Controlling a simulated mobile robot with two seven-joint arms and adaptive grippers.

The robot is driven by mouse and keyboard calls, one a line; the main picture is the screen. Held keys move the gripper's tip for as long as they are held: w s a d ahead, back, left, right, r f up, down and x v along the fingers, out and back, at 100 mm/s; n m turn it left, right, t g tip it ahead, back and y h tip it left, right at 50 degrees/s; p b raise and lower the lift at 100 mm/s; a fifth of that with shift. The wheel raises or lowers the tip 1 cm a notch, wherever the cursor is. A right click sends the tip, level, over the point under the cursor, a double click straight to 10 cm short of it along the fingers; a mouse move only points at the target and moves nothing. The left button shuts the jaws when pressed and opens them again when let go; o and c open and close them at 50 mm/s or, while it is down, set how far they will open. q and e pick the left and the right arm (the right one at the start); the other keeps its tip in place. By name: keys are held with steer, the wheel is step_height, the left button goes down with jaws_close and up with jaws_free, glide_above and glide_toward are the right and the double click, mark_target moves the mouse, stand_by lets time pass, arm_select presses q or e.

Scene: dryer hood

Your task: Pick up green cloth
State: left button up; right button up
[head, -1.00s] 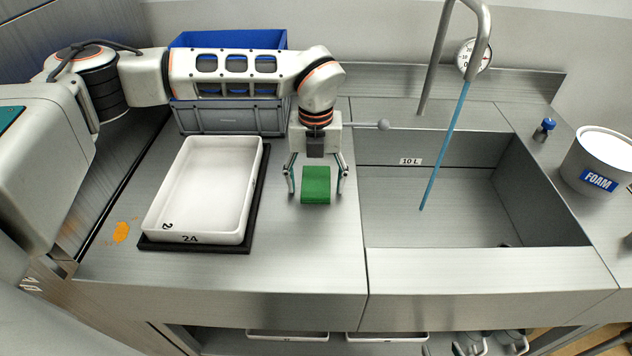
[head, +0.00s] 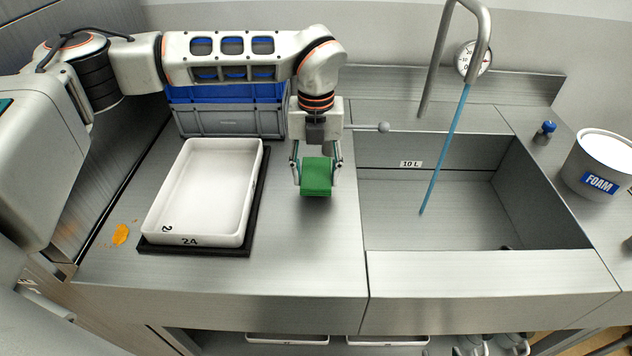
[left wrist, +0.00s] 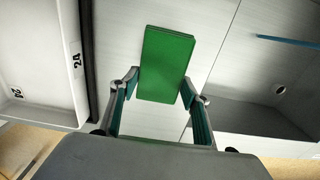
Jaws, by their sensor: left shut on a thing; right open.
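The green cloth (head: 316,177) is a folded block between the fingers of my left gripper (head: 316,186), right of the white tray. The gripper is shut on it, and the cloth appears slightly above the steel counter, with a shadow below. In the left wrist view the cloth (left wrist: 167,65) sits between the two fingertips of my left gripper (left wrist: 161,85), which touch its sides. My right gripper is not in view.
A white tray (head: 240,225) on a black base stands left of the cloth. Blue and grey crates (head: 230,122) stand behind. The sink (head: 450,200), with a blue water stream (head: 446,145), lies right. A foam tub (head: 600,165) stands far right. An orange spill (head: 121,234) marks the counter.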

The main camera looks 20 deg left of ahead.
mark_target(316, 176)
arm_select(q)
step_height(316, 176, up, 16)
steer(key=shift+r, duration=0.25)
steer(key=shift+o, duration=1.2)
steer(key=shift+f, duration=0.1)
steer(key=shift+c, duration=1)
